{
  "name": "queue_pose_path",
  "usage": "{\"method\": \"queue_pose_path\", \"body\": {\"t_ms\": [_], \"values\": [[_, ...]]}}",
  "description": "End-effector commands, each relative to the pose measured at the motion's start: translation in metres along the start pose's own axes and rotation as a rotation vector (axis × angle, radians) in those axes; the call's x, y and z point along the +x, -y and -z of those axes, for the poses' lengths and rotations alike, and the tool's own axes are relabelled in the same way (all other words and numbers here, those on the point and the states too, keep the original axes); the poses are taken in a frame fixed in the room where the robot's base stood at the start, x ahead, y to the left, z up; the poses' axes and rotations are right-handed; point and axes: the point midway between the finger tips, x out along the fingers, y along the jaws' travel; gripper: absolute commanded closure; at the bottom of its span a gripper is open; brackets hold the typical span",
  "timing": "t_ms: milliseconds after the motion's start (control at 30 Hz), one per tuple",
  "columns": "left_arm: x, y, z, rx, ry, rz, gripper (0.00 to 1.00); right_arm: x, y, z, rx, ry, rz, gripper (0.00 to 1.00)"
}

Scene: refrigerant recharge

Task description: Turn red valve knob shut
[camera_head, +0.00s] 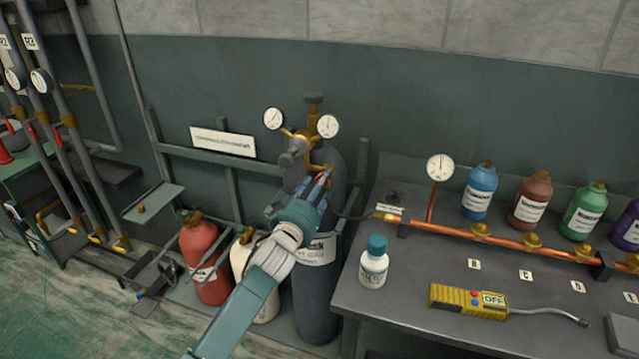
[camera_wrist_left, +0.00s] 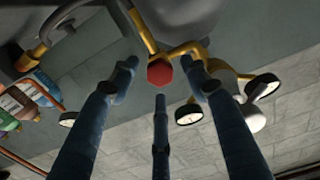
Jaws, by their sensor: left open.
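The red valve knob (camera_wrist_left: 160,72) shows in the left wrist view on a brass fitting. In the head view it is mostly hidden by my gripper. My left gripper (camera_head: 322,182) is in front of the top of the dark grey cylinder (camera_head: 316,275), below the brass regulator (camera_head: 300,145). In the left wrist view its fingers (camera_wrist_left: 160,80) are open, spread to the left, right and below the knob. They appear apart from it; the exact distance is hard to tell. My right gripper is not in view.
Two gauges (camera_head: 273,119) flank the regulator. A red cylinder (camera_head: 205,262) and a cream one (camera_head: 245,270) stand left of the dark cylinder. The bench (camera_head: 400,285) at right bears a copper pipe (camera_head: 450,228), a white bottle (camera_head: 374,268) and a yellow detector (camera_head: 467,301).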

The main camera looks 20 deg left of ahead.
Motion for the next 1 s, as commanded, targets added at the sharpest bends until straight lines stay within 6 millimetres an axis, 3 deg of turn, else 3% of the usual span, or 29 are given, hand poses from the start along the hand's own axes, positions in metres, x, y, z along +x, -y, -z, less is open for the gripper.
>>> {"method": "queue_pose_path", "body": {"t_ms": [133, 400, 633, 1000], "values": [[0.007, 0.0, 0.0, 0.0, 0.0, 0.0, 0.54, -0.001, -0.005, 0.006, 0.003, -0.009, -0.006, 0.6], [0.008, 0.0, 0.0, 0.0, 0.001, 0.0, 0.54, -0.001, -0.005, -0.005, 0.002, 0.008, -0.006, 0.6], [0.008, 0.0, 0.0, 0.0, 0.001, 0.0, 0.98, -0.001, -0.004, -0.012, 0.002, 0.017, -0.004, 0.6], [0.008, 0.0, 0.0, 0.052, 0.0, 0.001, 0.98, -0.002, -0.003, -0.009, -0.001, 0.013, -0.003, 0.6]]}}
